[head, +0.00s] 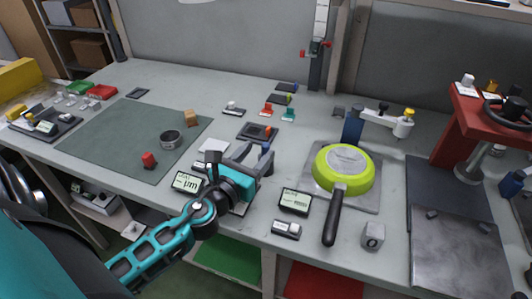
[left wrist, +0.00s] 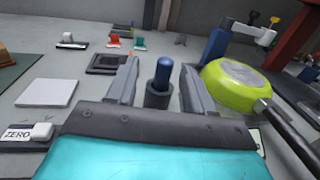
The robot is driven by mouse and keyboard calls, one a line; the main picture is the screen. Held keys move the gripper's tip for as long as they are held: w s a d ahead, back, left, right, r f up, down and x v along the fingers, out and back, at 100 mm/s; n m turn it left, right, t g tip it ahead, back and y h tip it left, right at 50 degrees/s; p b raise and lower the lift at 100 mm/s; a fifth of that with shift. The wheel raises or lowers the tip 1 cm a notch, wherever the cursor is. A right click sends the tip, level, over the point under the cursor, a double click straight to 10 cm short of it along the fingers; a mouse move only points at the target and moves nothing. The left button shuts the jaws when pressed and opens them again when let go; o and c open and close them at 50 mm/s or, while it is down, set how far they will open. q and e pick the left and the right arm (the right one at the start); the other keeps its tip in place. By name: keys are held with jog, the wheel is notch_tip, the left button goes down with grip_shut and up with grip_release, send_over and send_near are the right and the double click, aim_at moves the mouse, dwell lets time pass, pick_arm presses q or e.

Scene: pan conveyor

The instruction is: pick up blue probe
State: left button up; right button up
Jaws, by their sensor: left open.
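The blue probe (left wrist: 163,72) stands upright in a dark round holder (left wrist: 158,96) in the left wrist view. My left gripper (left wrist: 160,68) is open, with one finger to each side of the probe in that view. A gap shows between the probe and each finger, so it is not gripped. In the head view my left gripper (head: 253,158) is over the front middle of the bench, and its fingers largely hide the probe and holder. My right gripper is not in view.
A lime-green pan (head: 345,168) with a black handle sits right of my left gripper. Small displays (head: 294,202) and a grey block (head: 373,235) are near the front edge. A green mat (head: 115,140) lies left. A red stand (head: 488,125) is at the far right.

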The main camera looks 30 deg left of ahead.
aim_at(264, 150)
pick_arm(q)
jog(key=shift+w+p, duration=0.4)
jog(key=shift+w, duration=2.45)
grip_shut()
